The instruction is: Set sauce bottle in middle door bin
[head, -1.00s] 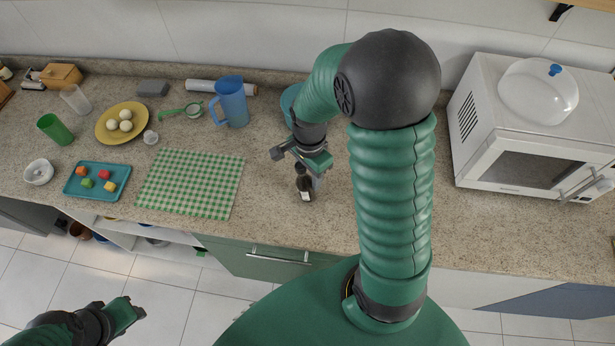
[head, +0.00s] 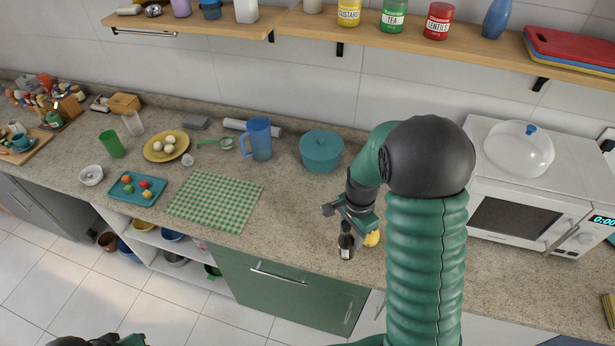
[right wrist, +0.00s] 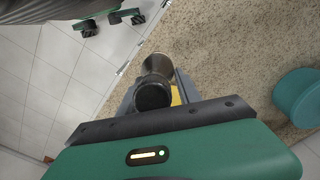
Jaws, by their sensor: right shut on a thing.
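The sauce bottle (head: 346,243) is small and dark with a pale label and looks upright above or on the counter in the head view. My right gripper (head: 349,222) is shut on its upper part. In the right wrist view the bottle's black cap (right wrist: 152,95) shows between the fingers of my right gripper (right wrist: 155,88). I cannot tell whether the bottle's base touches the counter. My left gripper (head: 128,340) is cut off at the bottom edge of the head view, so its fingers are not clear. No door bin shows.
A yellow thing (head: 371,238) shows beside the bottle, partly hidden. A teal pot (head: 321,150), blue pitcher (head: 258,138) and checked cloth (head: 215,200) are on the counter. A microwave (head: 520,215) stands right. A wall shelf (head: 330,30) runs above.

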